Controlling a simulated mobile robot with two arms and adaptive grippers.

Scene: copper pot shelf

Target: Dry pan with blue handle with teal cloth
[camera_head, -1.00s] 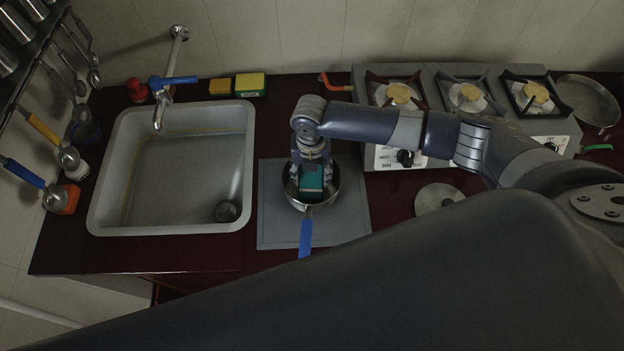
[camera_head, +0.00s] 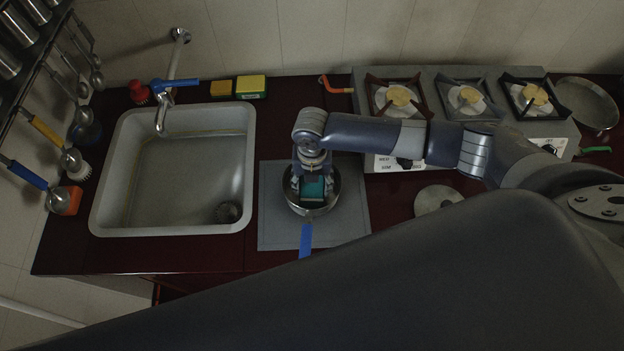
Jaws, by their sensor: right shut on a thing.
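The pan with the blue handle stands on a grey mat (camera_head: 345,225) right of the sink. Its metal bowl (camera_head: 325,205) is partly hidden by my gripper, and its blue handle (camera_head: 306,240) points toward the front edge of the counter. The teal cloth (camera_head: 314,188) is a folded block inside the pan's bowl. My right gripper (camera_head: 313,184) reaches down into the pan and is shut on the cloth. Whether the cloth touches the pan's bottom cannot be seen. My left gripper is not in view.
The sink (camera_head: 172,228) with a tap (camera_head: 165,98) lies to the left. Sponges (camera_head: 250,86) lie behind it. The stove (camera_head: 440,90) stands at the back right, with another pan (camera_head: 587,102) beside it. A round metal lid (camera_head: 437,198) lies on the counter.

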